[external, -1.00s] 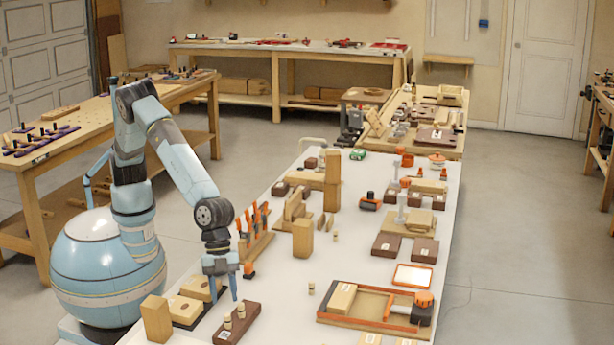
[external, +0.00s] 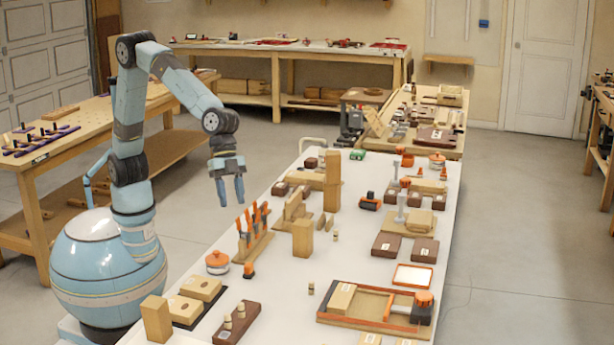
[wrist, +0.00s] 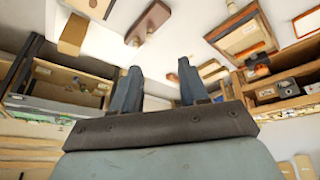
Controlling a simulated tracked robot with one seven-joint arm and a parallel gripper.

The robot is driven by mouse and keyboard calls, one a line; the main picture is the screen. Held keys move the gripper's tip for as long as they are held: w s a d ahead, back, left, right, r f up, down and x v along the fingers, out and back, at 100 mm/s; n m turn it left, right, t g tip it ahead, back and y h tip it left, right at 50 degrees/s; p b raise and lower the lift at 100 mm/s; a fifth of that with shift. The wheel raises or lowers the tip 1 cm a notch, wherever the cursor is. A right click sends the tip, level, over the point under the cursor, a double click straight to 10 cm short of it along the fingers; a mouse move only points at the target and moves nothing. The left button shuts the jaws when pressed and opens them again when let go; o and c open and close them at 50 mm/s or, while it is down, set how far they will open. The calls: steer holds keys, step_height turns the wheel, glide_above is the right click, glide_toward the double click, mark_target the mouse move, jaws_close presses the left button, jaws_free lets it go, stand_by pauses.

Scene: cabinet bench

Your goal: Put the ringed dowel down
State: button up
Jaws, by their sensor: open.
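My gripper (external: 231,203) is open and empty, raised well above the left edge of the white bench (external: 285,265). Its two fingers (wrist: 158,68) stand apart in the wrist view. A dark brown block (external: 243,325) lies at the near left of the bench, with two short pale dowels standing upright on it, a front one (external: 228,322) and a rear one (external: 241,311). Two more small dowels stand on the bench, one mid-bench (external: 311,288) and one farther back (external: 336,236). They are too small to tell which has a ring.
A rack of orange-handled tools (external: 255,240) and an orange-lidded jar (external: 217,263) stand below the gripper. A tall wooden block (external: 156,320) is at the near left. An orange-edged wooden tray (external: 370,323) is at the right.

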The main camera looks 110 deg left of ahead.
steer(key=s+a+r+n, duration=0.1)
steer(key=s+a+r, duration=0.2)
steer(key=s+a, duration=0.35)
steer(key=s+a+r+n+t+y, duration=0.1)
steer(key=s+a+r+n, duration=0.1)
steer(key=s+a+r, duration=0.4)
steer(key=s+a+r+n, duration=0.1)
steer(key=s+a, duration=0.4)
steer(key=a, duration=0.3)
steer(key=s+a+f+n+y, duration=0.1)
steer(key=s+a+n, duration=0.1)
steer(key=s+a, duration=0.3)
steer(key=s+a+f+n+t+y, duration=0.1)
steer(key=s+a, duration=0.4)
steer(key=s, duration=0.9)
steer(key=shift+f+n+t+y, duration=0.2)
steer(key=shift+n+t+y, duration=0.1)
steer(key=shift+n, duration=0.3)
